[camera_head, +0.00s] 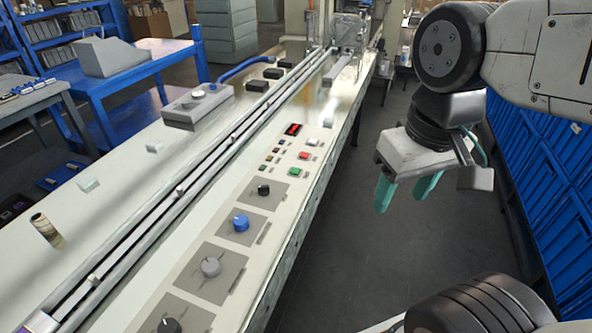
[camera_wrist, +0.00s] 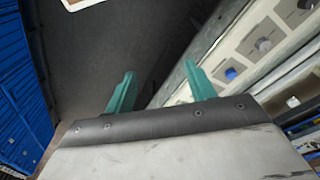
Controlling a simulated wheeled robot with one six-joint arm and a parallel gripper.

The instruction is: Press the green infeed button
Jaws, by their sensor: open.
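The green infeed button (camera_head: 295,171) is a small green square on the machine's light panel, below a red button (camera_head: 304,155) and left of the panel's right edge. My gripper (camera_head: 405,200) has teal fingers and hangs over the dark floor, to the right of the panel and apart from it. The fingers are spread and empty. In the wrist view the gripper (camera_wrist: 160,85) also shows open, with floor and the machine's side between its fingers. I cannot make out the green button in the wrist view.
Black, blue and grey knobs, such as the blue knob (camera_head: 240,223), line the panel (camera_head: 262,262) nearer to me. A red display (camera_head: 292,129) sits above the buttons. Blue cabinets (camera_head: 545,170) stand at the right. The floor (camera_head: 400,260) between is clear.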

